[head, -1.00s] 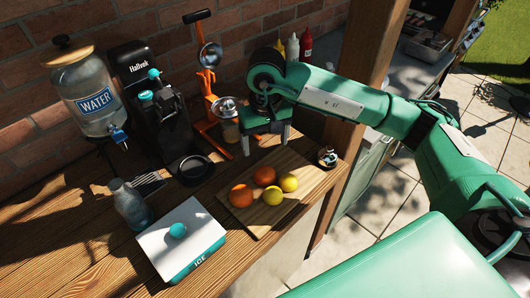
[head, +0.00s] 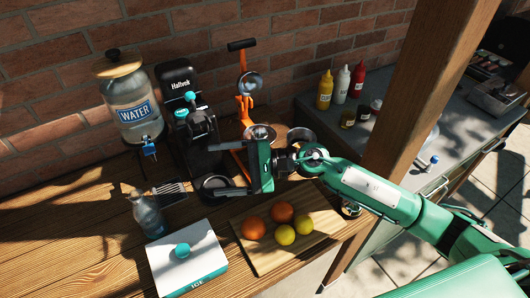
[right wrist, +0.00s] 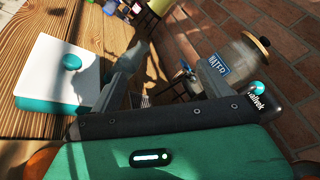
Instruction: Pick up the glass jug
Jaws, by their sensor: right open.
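A small bluish glass jug (head: 149,217) stands upright on the wooden table in the head view, behind the white ice box. My right gripper (head: 216,169) is open, with its fingers pointing left. It is to the right of the jug and farther back, apart from it, with nothing between its fingers. In the right wrist view, the open fingers (right wrist: 172,60) reach away from the camera. My left gripper is not in view.
A white ice box (head: 187,258) stands in front of the jug. A water dispenser (head: 131,101) and a black coffee machine (head: 178,120) stand behind. A cutting board (head: 268,262) with oranges and lemons lies to the right. The table's left part is bare.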

